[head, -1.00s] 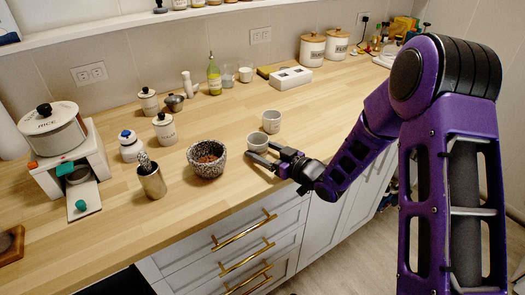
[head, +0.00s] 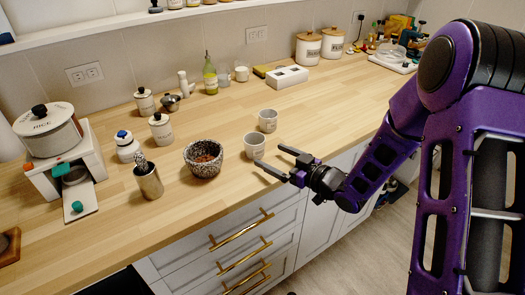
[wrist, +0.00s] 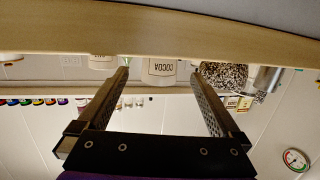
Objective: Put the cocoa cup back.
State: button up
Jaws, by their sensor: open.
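The cocoa cup (head: 254,147), a small pale cup, stands upright on the wooden counter near its front edge. Its label COCOA shows upside down in the wrist view (wrist: 162,70), between my two fingers. My gripper (head: 270,156) is open and empty. Its fingertips are just in front and to the right of the cup, apart from it. A second, similar pale cup (head: 267,120) stands just behind the cocoa cup; its label is too small to read.
A speckled stone bowl (head: 203,159) stands close to the left of the cocoa cup, with a metal canister (head: 148,181) beyond. A white slotted box (head: 287,77) and lidded jars (head: 307,48) are at the back.

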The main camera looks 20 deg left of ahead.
jog(key=v, duration=0.6)
jog(key=shift+w, duration=0.1)
